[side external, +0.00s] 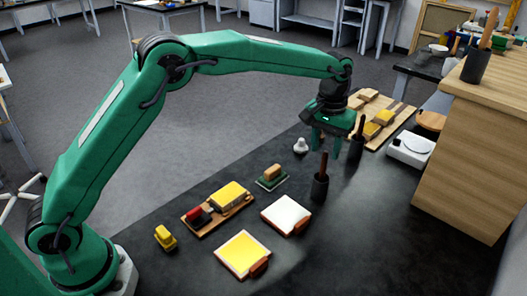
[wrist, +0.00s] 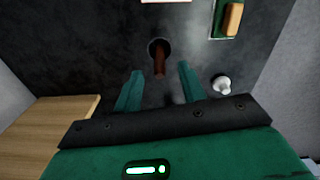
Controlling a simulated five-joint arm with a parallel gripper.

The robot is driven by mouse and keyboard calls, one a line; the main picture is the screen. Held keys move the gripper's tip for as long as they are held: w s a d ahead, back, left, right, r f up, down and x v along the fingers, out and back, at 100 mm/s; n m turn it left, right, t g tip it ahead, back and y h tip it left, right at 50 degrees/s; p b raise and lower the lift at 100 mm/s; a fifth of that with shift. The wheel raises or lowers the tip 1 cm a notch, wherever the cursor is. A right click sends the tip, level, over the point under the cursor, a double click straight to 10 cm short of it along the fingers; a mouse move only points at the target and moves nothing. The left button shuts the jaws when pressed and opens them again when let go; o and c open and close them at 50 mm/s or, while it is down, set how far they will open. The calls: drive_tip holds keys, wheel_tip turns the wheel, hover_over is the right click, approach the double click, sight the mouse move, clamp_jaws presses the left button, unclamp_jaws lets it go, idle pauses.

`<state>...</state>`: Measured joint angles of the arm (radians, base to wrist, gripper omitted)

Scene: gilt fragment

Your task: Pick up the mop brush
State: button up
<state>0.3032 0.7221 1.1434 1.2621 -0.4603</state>
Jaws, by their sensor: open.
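A brush with a dark reddish-brown handle (side external: 323,163), which I take for the mop brush, stands upright in a dark cup (side external: 320,187). Its lower end is hidden in the cup. In the wrist view the handle (wrist: 159,60) shows just beyond the fingertips, roughly midway between them, with the cup's round rim around it. My gripper (side external: 327,146) points down, open and empty, above and slightly behind the cup. In the wrist view my gripper (wrist: 158,82) has its two green fingers spread apart. I see no contact with the handle.
A second dark cup (side external: 354,152) with a thin handle stands close right of my gripper. A white knob-shaped piece (side external: 301,146), a green plate with a block (side external: 272,178) and a white pad (side external: 286,215) lie nearby. A wooden cabinet (side external: 465,160) and a white scale (side external: 410,149) stand right.

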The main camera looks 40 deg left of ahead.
sight(323, 167)
drive_tip(key=shift+w+f, duration=0.1)
drive_tip(key=shift+f, duration=3.4)
clamp_jaws()
